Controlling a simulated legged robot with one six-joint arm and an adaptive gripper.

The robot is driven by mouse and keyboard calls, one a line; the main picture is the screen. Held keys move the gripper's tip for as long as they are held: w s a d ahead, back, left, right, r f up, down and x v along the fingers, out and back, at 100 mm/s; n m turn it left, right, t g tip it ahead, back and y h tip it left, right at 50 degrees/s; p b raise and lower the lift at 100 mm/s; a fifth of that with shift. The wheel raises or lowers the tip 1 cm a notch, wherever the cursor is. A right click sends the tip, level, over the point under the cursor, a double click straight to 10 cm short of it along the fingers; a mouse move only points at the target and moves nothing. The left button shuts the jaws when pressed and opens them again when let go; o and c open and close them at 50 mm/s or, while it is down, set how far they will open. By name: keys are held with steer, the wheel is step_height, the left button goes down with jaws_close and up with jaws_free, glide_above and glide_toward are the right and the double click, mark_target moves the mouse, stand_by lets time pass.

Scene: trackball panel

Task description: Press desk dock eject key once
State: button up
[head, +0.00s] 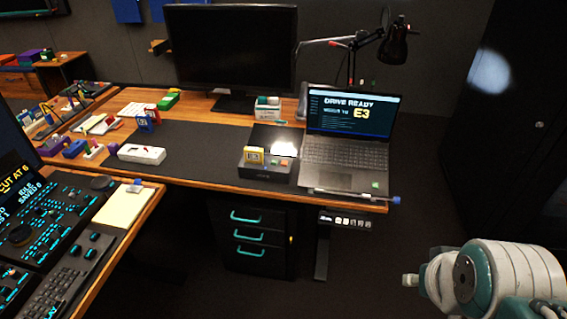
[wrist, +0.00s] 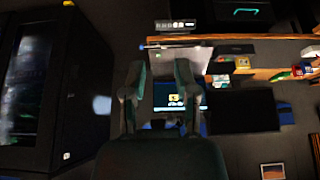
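The desk dock (head: 264,174) is a low dark box left of the laptop in the head view. A yellow drive block (head: 254,156) stands on its left part. Small reddish and green keys (head: 280,162) show on its right part; their labels are too small to read. The laptop (head: 350,135) stands open and its screen reads "DRIVE READY" and "E3". My gripper (wrist: 160,72) is open and empty in the wrist view, its two fingers apart in front of the laptop. It is away from the dock and touches nothing visible. My arm shows at lower right in the head view.
A dark monitor (head: 232,50) and a desk lamp (head: 395,45) stand behind. A white power strip (head: 142,154) lies on the desk mat (head: 200,155). A control console (head: 50,215) is at left. A black cabinet (head: 515,120) stands right. The floor before the desk looks clear.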

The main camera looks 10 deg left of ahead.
jaws_close()
stand_by(1.0)
